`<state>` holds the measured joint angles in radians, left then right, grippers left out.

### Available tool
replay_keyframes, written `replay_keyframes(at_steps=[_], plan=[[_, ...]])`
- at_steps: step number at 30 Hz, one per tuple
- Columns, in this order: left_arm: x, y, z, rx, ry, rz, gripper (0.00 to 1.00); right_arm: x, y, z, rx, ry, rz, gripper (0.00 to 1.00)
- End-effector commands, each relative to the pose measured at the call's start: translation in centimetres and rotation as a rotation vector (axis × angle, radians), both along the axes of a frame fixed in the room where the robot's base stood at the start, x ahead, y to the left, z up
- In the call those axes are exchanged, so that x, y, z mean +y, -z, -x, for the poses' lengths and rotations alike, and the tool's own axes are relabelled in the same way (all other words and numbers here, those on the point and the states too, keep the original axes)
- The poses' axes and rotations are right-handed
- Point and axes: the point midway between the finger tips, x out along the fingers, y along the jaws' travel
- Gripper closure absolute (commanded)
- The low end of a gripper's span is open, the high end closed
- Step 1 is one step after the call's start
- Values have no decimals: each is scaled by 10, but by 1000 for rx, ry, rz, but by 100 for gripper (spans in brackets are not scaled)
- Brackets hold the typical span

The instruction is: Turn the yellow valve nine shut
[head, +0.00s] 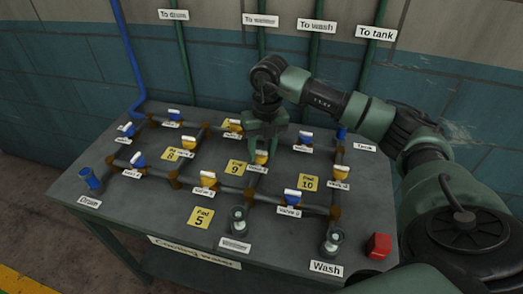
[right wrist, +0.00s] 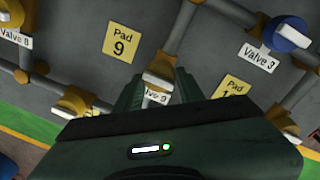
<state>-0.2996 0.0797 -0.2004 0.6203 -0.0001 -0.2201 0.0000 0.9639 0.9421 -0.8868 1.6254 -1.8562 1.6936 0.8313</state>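The yellow valve nine (head: 262,158) sits on a pipe on the grey bench, beside the yellow Pad 9 tag. My right gripper (head: 264,142) points down over it from above. In the right wrist view, the valve's yellow body (right wrist: 165,66) and pale handle (right wrist: 157,81) show between my right gripper's two dark green fingers (right wrist: 158,90). The fingers stand apart on either side of the handle; whether they touch it is not clear. The label under the valve is partly hidden by the gripper. My left gripper is not in view.
Other valves stand close by: a blue one (head: 292,196), yellow ones (head: 208,180) (head: 328,172) and several more along the pipes. Two glass-topped fittings (head: 238,220) (head: 332,240) and a red block (head: 378,246) are near the front edge. The wall is behind.

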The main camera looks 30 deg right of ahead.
Motion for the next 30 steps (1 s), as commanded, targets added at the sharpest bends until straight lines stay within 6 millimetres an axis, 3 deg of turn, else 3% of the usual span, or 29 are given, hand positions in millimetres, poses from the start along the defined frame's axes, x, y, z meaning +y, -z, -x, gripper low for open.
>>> replay_keyframes(at_steps=[1,2,14,24,30], plan=[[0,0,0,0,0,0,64,-1,-2,-2,-6,4,0,48],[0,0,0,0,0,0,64,-1,-2,-1,-5,3,-1,41],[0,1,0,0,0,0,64,-1,-6,-1,-2,0,1,41],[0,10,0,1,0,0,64,-5,-60,0,-5,2,-1,41],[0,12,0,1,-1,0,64,-7,-77,1,-3,2,0,41]])
